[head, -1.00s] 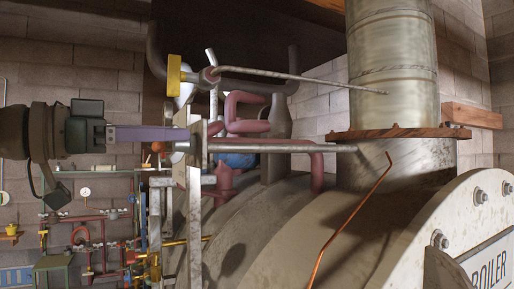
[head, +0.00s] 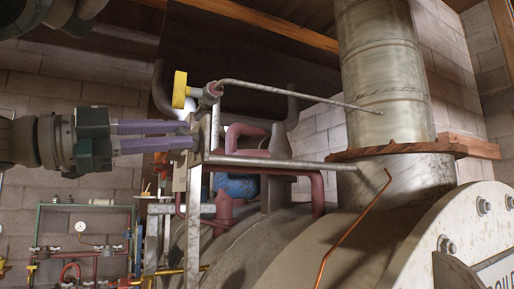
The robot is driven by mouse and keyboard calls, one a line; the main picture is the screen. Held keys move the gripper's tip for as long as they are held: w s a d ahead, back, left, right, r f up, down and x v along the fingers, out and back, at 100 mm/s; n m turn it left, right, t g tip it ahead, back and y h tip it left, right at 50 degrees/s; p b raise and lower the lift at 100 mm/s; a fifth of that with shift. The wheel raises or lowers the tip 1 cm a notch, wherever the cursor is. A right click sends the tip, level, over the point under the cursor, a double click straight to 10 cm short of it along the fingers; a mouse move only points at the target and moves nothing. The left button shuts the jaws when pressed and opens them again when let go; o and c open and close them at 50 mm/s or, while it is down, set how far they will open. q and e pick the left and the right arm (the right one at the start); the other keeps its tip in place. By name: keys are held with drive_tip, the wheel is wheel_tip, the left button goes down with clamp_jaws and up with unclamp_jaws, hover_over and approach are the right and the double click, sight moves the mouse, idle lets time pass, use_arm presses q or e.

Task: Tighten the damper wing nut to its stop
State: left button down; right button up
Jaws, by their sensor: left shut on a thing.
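My left gripper (head: 190,135) comes in from the left with its two long purple fingers level, one above the other, a narrow gap between them. Its tips are shut on a small part at the upright metal bracket (head: 205,130) beside the boiler; this appears to be the damper wing nut, mostly hidden by the fingertips. Above it, a yellow handle (head: 180,89) sits on the end of a thin rod (head: 300,95) that runs right to the flue pipe (head: 385,85). My right gripper does not show.
The boiler (head: 370,240) fills the lower right. A bent copper tube (head: 350,225) rises in front of it. Red pipes (head: 245,135) stand behind the bracket, and a small orange-red ball (head: 160,157) is just below the fingers. A gauge and pipework (head: 82,227) are on the back wall.

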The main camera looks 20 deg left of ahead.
use_arm(q)
drive_tip(key=m, duration=0.2)
drive_tip(key=m+b, duration=0.1)
drive_tip(key=m, duration=0.1)
drive_tip(key=f+m+h+b, duration=0.1)
drive_tip(key=m, duration=0.1)
drive_tip(key=shift+w+a+g, duration=0.15)
drive_tip(key=shift+a+g, duration=0.05)
drive_tip(key=shift+g, duration=0.2)
drive_tip(key=shift+f+m, duration=0.1)
drive_tip(key=shift+m, duration=0.3)
drive_tip(key=c, duration=0.8)
unclamp_jaws()
drive_tip(key=shift+d, duration=0.1)
drive_tip(key=b+v, duration=1)
drive_tip(key=b, duration=0.5)
